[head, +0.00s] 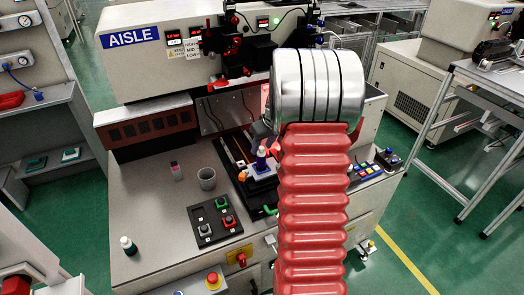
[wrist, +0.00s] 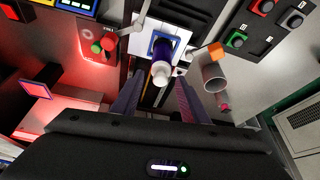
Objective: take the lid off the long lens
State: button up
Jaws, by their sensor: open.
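The long lens (head: 261,163) is a dark purple-blue cylinder standing upright on a blue and white square mount in the machine's bay. Its lid, a white cap (head: 261,151), is on the top end. In the wrist view the lens (wrist: 166,46) is seen from above at the top middle, with the white lid (wrist: 161,73) facing the camera. My gripper (wrist: 157,84) is open, its two dark fingers on either side below the lid in the picture. Nothing is held between them. I cannot tell the height gap. In the head view my arm hides the gripper.
A grey cup (head: 206,179) and a small pink-topped item (head: 176,171) stand left of the lens. A black button panel (head: 215,219) lies in front. A white-capped bottle (head: 128,245) stands at the left front. The machine's housing (head: 190,50) overhangs behind.

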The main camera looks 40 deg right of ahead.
aim_at(262, 148)
jog(key=shift+c, duration=0.5)
grip_shut()
notch_tip(262, 148, up, 10)
dwell(0.8)
dwell(0.3)
